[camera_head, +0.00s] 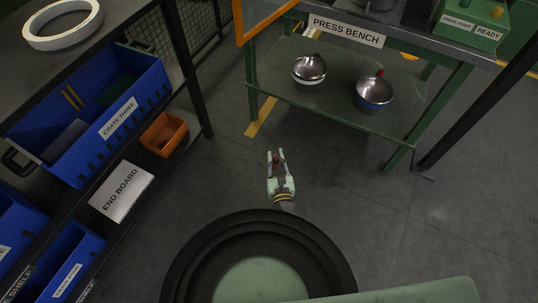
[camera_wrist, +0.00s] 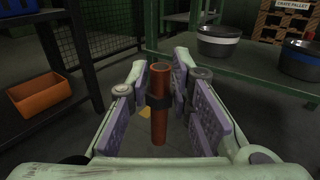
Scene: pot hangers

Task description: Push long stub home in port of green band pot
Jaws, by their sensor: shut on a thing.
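My gripper (camera_head: 277,157) is shut on a reddish-brown stub, a straight rod with a dark collar round its middle. The stub (camera_wrist: 159,122) stands lengthwise between the finger pads in the wrist view. Whether it is the long one cannot be told, as no other stub shows beside it. My gripper is over open floor, in front of the press bench and apart from every pot. No green band shows on any pot. A white-banded pot (camera_head: 309,77) and a blue-banded pot (camera_head: 374,102) sit on the bench's lower shelf. They also show in the wrist view (camera_wrist: 219,41) (camera_wrist: 300,67).
The press bench (camera_head: 275,85) has green legs; its top is mostly cut off. At left, a dark rack holds a blue crate (camera_head: 140,122), an orange bin (camera_head: 164,141) and a white END BOARD sign (camera_head: 122,191). The floor between rack and bench is clear.

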